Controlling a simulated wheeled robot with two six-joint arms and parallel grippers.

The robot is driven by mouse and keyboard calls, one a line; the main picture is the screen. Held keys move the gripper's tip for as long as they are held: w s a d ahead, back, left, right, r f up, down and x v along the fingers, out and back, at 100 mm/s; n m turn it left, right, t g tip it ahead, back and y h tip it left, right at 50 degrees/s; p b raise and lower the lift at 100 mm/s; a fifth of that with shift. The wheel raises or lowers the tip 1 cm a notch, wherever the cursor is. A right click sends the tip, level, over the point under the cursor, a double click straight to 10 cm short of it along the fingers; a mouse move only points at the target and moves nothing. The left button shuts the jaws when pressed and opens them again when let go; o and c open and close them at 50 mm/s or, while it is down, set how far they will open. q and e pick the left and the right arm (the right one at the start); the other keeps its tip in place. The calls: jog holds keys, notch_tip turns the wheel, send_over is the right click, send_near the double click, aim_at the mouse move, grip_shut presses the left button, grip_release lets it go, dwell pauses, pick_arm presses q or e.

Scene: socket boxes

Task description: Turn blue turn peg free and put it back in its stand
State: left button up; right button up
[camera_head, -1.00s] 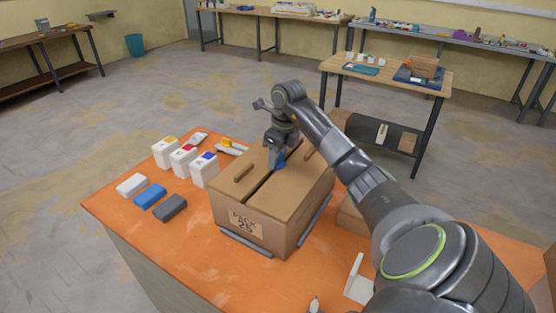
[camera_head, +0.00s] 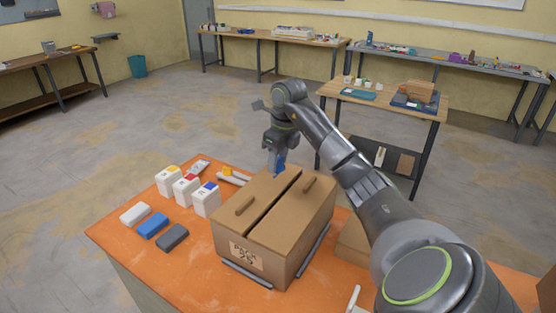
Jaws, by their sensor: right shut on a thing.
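My right gripper (camera_head: 277,166) is shut on a small blue piece (camera_head: 279,163), which looks like the blue turn peg; the fingers hide much of it. It is at the far edge of the cardboard box (camera_head: 262,258), left of the far end of the slot in its top. I cannot tell the exact gap between peg and box. Three white blocks stand left of the box, with yellow (camera_head: 168,179), red (camera_head: 186,189) and blue (camera_head: 206,199) markings. Which of them, if any, is the peg's stand is not clear. My left gripper is not in view.
On the orange table (camera_head: 130,245) lie a white (camera_head: 134,214), a blue (camera_head: 153,225) and a dark grey block (camera_head: 172,238). Another cardboard box (camera_head: 353,241) sits at right, partly behind my arm.

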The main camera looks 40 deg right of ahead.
jog(key=shift+r+p, duration=1.8)
jog(key=shift+r, duration=0.25)
